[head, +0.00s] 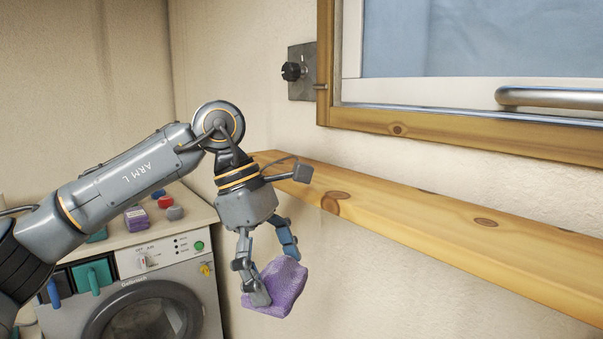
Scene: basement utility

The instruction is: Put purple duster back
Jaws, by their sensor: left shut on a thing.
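The purple duster (287,284) is a soft, textured, light purple block. My left gripper (274,283) points down and is shut on it, one finger across its front and the other behind its upper edge. The duster hangs in the air in front of the wall, below the wooden shelf (430,225) and to the right of the washing machine. My right gripper is not in this view.
The washing machine (160,268) stands at lower left. On the counter (120,240) above it are a purple item (136,219), a red one (165,202) and a grey one (174,213). The shelf looks bare. A wood-framed window (450,125) is above it.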

